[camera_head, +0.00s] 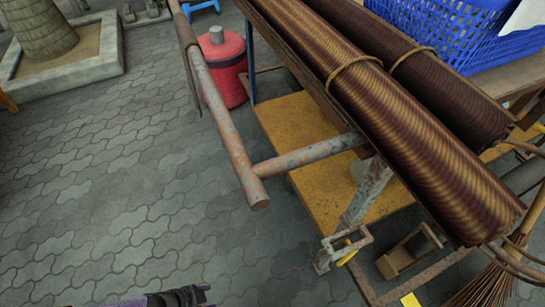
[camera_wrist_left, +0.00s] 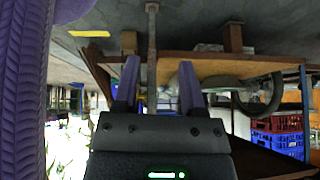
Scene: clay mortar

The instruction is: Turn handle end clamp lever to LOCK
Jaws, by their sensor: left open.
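In the head view the cart's handle is a pale, rust-worn pipe frame (camera_head: 230,140). A small metal clamp (camera_head: 326,254) with a yellow lever-like part (camera_head: 349,250) sits low on the handle's lower strut; I cannot read any marking on it. The dark and purple tip of my left gripper (camera_head: 180,297) shows at the bottom edge, left of and apart from the clamp. In the left wrist view my left gripper (camera_wrist_left: 160,85) is open, its two purple fingers apart with nothing gripped. A metal post (camera_wrist_left: 151,45) shows beyond the fingers. My right gripper is not in view.
Two ribbed brown rolls (camera_head: 400,120) lie on the cart above a yellow board (camera_head: 290,125). A blue crate (camera_head: 460,40) is at upper right, a red canister (camera_head: 224,72) behind the handle, and a broom (camera_head: 488,285) at lower right. Paving (camera_head: 100,190) left is clear.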

